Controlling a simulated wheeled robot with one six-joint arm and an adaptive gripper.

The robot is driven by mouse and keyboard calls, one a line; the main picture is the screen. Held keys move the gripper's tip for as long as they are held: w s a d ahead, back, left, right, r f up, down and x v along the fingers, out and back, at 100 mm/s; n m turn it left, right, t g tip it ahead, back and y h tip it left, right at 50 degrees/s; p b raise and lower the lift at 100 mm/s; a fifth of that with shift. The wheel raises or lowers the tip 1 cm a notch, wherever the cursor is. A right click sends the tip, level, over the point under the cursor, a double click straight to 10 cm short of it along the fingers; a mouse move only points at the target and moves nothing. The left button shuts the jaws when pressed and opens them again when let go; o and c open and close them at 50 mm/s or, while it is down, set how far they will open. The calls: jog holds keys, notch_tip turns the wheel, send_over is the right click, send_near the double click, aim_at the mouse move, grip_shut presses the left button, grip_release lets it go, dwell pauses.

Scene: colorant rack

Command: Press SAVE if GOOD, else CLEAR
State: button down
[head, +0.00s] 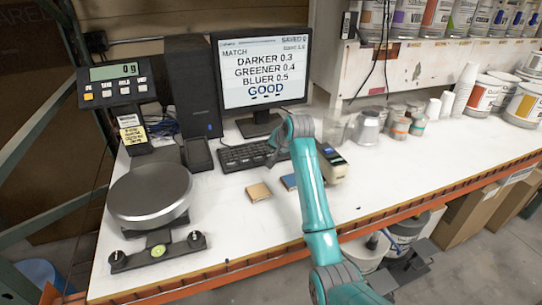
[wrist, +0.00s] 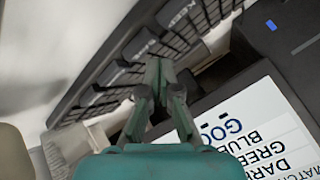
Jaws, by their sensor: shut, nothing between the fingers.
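The monitor (head: 262,70) reads MATCH, DARKER 0.3, GREENER 0.4, BLUER 0.5 and GOOD in blue, with "SAVED 0" in its top corner. Its screen also shows, rotated, in the wrist view (wrist: 262,130). The dark keyboard (head: 245,156) lies in front of the monitor and runs diagonally across the wrist view (wrist: 120,72). My arm hides the keyboard's right end in the head view.
A tan pad (head: 258,192) and a handheld device (head: 332,160) lie near my arm. Cans and cups stand to the right. The front worktop is mostly clear.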

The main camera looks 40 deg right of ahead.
jog(key=shift+f, duration=0.15)
jog(key=shift+f, duration=0.2)
jog(key=shift+f, duration=0.4)
dwell(0.6)
jog(key=shift+r, duration=0.8)
jog(key=shift+r, duration=2.5)
jog(key=shift+s, duration=0.1)
